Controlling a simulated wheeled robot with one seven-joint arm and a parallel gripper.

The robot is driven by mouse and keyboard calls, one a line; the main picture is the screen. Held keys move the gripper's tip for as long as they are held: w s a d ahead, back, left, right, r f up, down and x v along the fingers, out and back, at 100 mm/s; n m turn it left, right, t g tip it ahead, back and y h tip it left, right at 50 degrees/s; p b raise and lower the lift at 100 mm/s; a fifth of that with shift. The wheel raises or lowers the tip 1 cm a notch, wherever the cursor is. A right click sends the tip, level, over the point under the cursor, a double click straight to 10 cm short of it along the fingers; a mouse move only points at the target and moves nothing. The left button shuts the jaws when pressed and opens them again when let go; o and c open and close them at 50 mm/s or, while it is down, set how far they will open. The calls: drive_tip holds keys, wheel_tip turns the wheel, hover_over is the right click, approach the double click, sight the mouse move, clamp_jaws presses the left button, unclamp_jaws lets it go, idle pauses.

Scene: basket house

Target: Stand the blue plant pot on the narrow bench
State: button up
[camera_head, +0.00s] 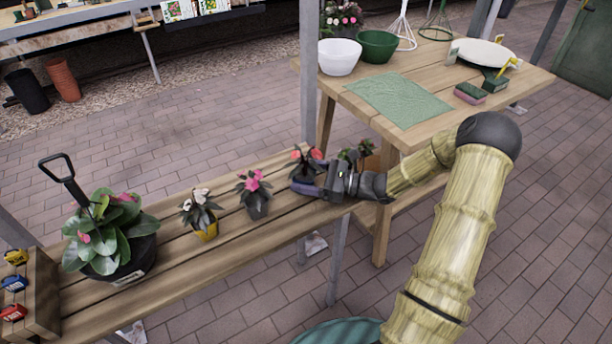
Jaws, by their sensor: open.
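The narrow bench (170,285) is a slatted wooden top running from the lower left to the middle. At its right end stands a small plant with red-pink flowers (300,157). Its pot is mostly hidden by my gripper, and what shows looks bluish. I cannot tell for sure where the pot ends and the fingers begin. My gripper (309,178) reaches in from the right, low over the bench, with its open fingers around or beside this pot. The pot seems upright on the bench; contact with the fingers cannot be told.
On the bench stand a dark pot (258,207), a yellow pot (206,231), a large black pot (138,256) with a trowel, and a wooden crate (42,290). The table (432,126) behind holds bowls, a green cloth and sponges. A post (309,80) rises behind my gripper.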

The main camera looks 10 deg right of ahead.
drive_tip(key=p+v, duration=0.1)
drive_tip(key=v, duration=1.1)
drive_tip(key=shift+p, duration=0.3)
drive_tip(key=s+a+n+g+h, duration=0.1)
drive_tip(key=a+g, duration=0.1)
drive_tip(key=s+a+f+n+g, duration=0.1)
drive_tip(key=s+a+n+g, duration=0.1)
drive_tip(key=a, duration=0.1)
drive_tip(key=s+a+n+g+h, duration=0.1)
drive_tip(key=a+n+g, duration=0.1)
drive_tip(key=shift+s+a+f+h, duration=0.15)
drive_tip(key=shift+s+a+h, duration=0.05)
drive_tip(key=shift+s+h, duration=0.1)
drive_tip(key=s+a+r+n+h, duration=0.1)
drive_tip(key=s+r+n+h, duration=0.2)
drive_tip(key=n, duration=0.6)
drive_tip(key=s+a+r+n+h, duration=0.2)
drive_tip(key=s+r+n+h, duration=0.1)
drive_tip(key=s+n+h, duration=0.5)
drive_tip(key=shift+a+n+h, duration=0.2)
drive_tip(key=shift+n+h, duration=0.5)
drive_tip(key=shift+h, duration=0.5)
